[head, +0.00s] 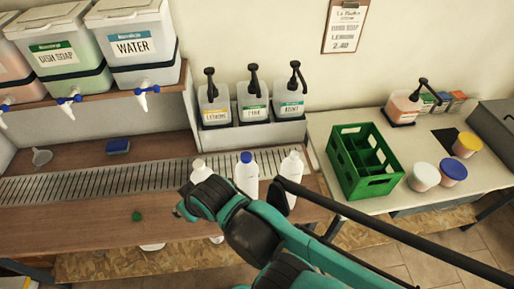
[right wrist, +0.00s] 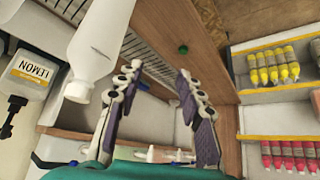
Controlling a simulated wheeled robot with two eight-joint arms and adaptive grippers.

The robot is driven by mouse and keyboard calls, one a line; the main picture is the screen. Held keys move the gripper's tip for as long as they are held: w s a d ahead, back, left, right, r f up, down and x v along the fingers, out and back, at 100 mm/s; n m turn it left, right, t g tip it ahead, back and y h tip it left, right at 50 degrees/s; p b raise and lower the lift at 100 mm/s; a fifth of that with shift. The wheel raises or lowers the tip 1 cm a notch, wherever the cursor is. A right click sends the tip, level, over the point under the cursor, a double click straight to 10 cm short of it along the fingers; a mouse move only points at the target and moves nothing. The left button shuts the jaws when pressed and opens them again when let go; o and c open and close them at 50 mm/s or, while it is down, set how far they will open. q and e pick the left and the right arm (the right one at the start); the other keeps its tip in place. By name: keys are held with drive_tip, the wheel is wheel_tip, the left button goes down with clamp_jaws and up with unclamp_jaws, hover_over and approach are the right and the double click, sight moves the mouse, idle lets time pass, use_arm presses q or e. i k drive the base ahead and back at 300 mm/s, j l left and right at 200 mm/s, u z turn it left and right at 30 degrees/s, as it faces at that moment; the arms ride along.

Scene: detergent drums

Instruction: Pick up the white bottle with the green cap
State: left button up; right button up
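Three white bottles stand in a row on the slatted strip of the wooden counter in the head view. The left bottle (head: 200,170) has a white top, the middle one (head: 246,172) a blue cap, the right one (head: 292,168) a white top. No bottle wears a green cap in view. A small green cap (head: 137,216) lies on the counter to the left; it also shows in the right wrist view (right wrist: 183,49). My right gripper (right wrist: 160,90) is open and empty, with a white bottle (right wrist: 98,45) beside its left finger. My arm partly hides the bottles. My left gripper is out of view.
Pump bottles (head: 253,103) stand behind the row. A green crate (head: 362,160) and lidded tubs (head: 424,176) are on the right table. Drums with taps (head: 138,45) sit on a shelf at left. A blue sponge (head: 118,146) and funnel (head: 41,156) lie below. The left counter is mostly clear.

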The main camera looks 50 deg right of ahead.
sight(291, 168)
drive_tip(key=z, duration=2.2)
